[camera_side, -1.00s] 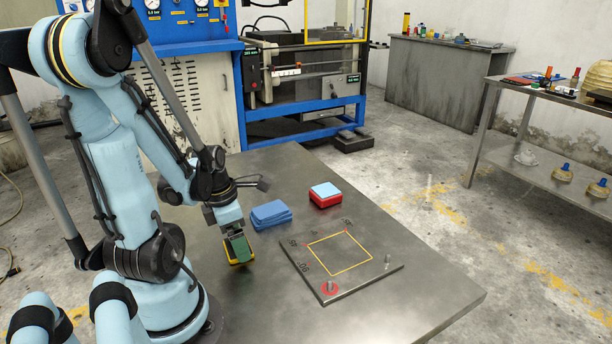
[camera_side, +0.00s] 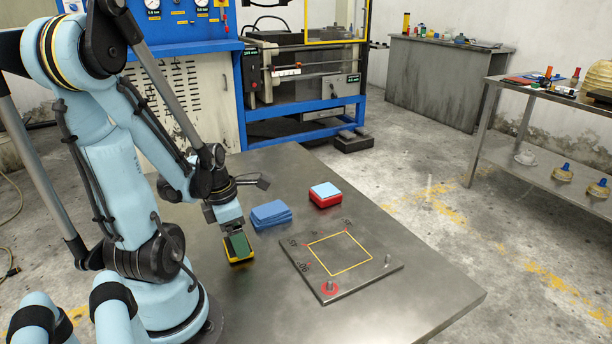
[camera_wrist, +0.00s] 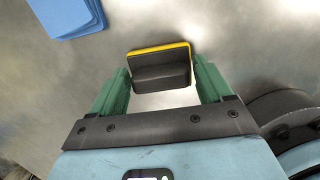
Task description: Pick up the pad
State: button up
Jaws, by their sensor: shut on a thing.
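The pad (camera_wrist: 162,70) is a dark block with a yellow edge. In the wrist view it sits between the two green fingers of my gripper (camera_wrist: 163,86), which are shut on its sides. In the side view my gripper (camera_side: 237,245) points down, left of the marked plate. The pad's yellow rim (camera_side: 240,261) shows just below the fingers, at or close to the table top. I cannot tell whether it touches the table. The fingers hide much of the pad in the side view.
A stack of blue sheets (camera_side: 270,215) lies close behind my gripper. A red and light-blue stack (camera_side: 325,195) stands farther right. A plate (camera_side: 385,272) with a yellow square outline and upright pins lies to the right. The table's front right is clear.

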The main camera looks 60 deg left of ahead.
jog(key=shift+r, duration=0.55)
notch_tip(320, 180, up, 3)
jog(key=shift+f, duration=0.15)
jog(key=w+d+r, duration=0.3)
jog(key=d+r, duration=0.3)
jog(key=d, duration=0.5)
jog(key=shift+d+r, duration=0.15)
jog(key=shift+r, duration=0.2)
jog(key=o, duration=0.6)
jog(key=shift+c, duration=0.2)
jog(key=c, duration=0.6)
